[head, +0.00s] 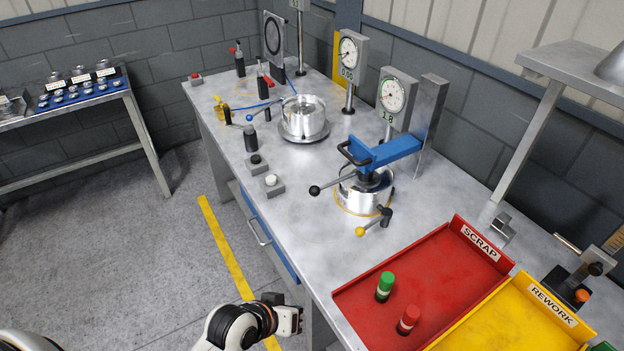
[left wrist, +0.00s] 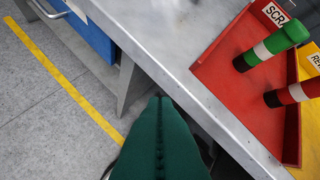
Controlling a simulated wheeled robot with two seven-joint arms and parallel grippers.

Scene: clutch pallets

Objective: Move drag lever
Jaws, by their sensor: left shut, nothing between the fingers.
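Several levers show in the head view, and I cannot tell which is the drag lever. A black-knobbed lever (head: 331,184) sticks out left from under the blue press arm (head: 388,152), above a shiny metal drum (head: 358,197). A short yellow-knobbed lever (head: 372,223) sits at the drum's front. A blue-knobbed lever (head: 262,109) reaches left from the farther drum (head: 303,119). My left gripper (head: 297,318) is off the bench's front edge, apart from all levers. In the left wrist view its green fingers (left wrist: 158,99) are shut and empty. My right gripper is out of view.
A red SCRAP tray (head: 446,244) with a green and a red cylinder stands near my left gripper, beside a yellow REWORK tray (head: 497,328). Two button boxes (head: 272,185) sit near the bench's front edge. Dial gauges (head: 396,99) stand at the back.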

